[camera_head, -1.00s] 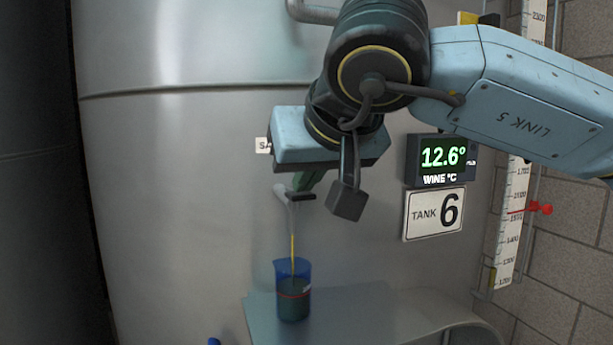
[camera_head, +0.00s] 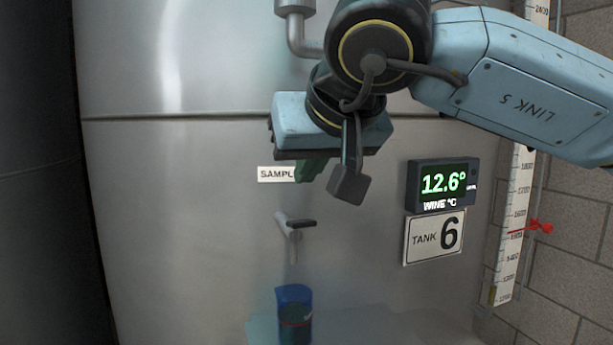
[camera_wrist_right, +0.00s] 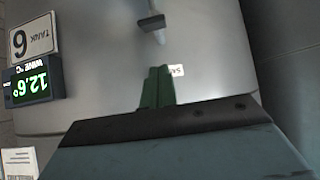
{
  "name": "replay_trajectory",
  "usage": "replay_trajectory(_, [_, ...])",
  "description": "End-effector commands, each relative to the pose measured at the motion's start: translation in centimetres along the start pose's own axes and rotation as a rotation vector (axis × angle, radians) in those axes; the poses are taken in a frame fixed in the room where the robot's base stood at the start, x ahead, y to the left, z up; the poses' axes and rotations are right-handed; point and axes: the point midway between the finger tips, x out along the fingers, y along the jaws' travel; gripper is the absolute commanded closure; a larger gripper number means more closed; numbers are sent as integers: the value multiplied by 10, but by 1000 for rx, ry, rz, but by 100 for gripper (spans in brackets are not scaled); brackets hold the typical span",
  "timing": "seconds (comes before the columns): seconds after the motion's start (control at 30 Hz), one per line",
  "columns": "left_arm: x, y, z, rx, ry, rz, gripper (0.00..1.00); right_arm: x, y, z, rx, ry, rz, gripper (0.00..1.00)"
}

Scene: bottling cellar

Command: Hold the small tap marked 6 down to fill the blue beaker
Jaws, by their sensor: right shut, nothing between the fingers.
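No stream shows under the spout. My right gripper (camera_head: 307,172) has its green fingers shut and empty, above the lever and apart from it. The wrist view shows the closed fingers (camera_wrist_right: 157,88) and the tap (camera_wrist_right: 152,22) with a gap between them. My left gripper is not in view.
The beaker stands on a grey shelf (camera_head: 375,325) in front of the tank (camera_head: 180,220). To the right are the temperature display (camera_head: 442,184), the TANK 6 plate (camera_head: 434,238) and a level scale (camera_head: 516,220). A sample label (camera_head: 274,174) is partly covered by my gripper.

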Motion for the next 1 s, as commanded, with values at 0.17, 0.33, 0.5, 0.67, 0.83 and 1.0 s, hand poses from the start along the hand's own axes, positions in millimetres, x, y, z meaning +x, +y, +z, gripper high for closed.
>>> replay_trajectory(0.17, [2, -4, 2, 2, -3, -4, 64, -42, 0, -11, 0, 7, 0, 100])
replay_trajectory(0.33, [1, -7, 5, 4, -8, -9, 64, -69, 0, -18, 0, 4, 0, 100])
replay_trajectory(0.5, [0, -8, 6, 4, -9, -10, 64, -81, 0, -21, 0, 2, 0, 100])
replay_trajectory(0.67, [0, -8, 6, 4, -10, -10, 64, -83, 0, -22, 0, 2, 0, 100])
replay_trajectory(0.83, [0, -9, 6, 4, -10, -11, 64, -83, 0, -22, 0, 2, -1, 100])
replay_trajectory(1.0, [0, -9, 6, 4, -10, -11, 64, -83, 0, -22, 0, 2, -1, 100])
